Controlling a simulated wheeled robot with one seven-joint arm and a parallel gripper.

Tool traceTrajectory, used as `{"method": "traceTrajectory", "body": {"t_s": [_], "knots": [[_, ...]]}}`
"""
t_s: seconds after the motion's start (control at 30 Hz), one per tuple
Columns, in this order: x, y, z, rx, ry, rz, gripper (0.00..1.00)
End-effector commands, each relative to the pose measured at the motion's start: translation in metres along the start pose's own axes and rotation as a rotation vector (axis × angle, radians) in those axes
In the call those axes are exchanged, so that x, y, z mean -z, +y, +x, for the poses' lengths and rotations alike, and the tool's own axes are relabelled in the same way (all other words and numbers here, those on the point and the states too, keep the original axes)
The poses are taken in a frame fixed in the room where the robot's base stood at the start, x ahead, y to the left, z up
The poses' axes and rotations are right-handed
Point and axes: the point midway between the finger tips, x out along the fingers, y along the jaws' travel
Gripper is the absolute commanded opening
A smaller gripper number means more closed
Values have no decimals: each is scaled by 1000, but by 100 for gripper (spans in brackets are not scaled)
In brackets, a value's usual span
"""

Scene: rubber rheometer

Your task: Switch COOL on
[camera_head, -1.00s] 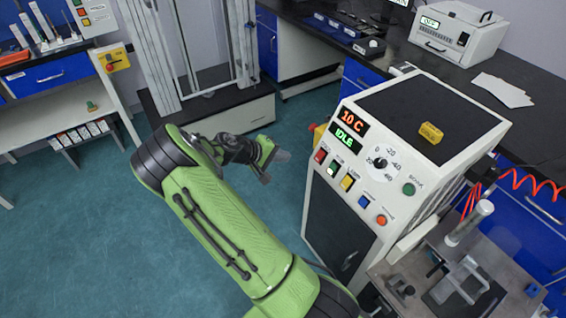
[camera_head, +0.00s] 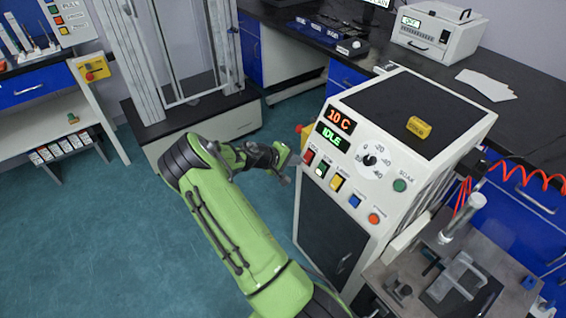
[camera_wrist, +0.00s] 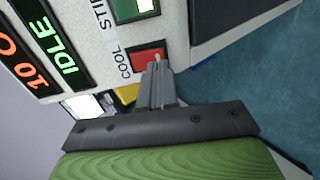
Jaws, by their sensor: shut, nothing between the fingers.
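The COOL switch is a red rocker (camera_wrist: 149,56) in a dark frame, with its label beside it in the wrist view. In the head view it is the leftmost red switch (camera_head: 308,157) on the white machine's sloped panel. My gripper (camera_wrist: 158,66) is shut and empty. Its fingertips overlap the edge of the red rocker in the wrist view; I cannot tell whether they touch it. In the head view my gripper (camera_head: 284,176) is just left of the panel, its tips close to the switch row.
The green STIR switch (camera_wrist: 135,9) sits beside COOL, with a bright end. The display (camera_head: 334,128) reads 10 C and IDLE. A yellow switch (camera_head: 337,183), blue switch (camera_head: 354,201), orange button (camera_head: 374,218) and dial (camera_head: 370,160) share the panel. A yellow block (camera_head: 419,127) lies on top.

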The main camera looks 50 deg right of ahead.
Motion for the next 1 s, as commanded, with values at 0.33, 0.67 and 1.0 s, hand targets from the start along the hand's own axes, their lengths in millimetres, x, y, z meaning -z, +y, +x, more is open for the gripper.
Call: {"method": "traceTrajectory", "body": {"t_s": [0.33, 0.67, 1.0], "knots": [[0, 0, 21, 0, 0, 0, 0], [0, -2, 26, 0, 1, 0, 0], [0, 6, 22, -1, -1, 1, 0]]}}
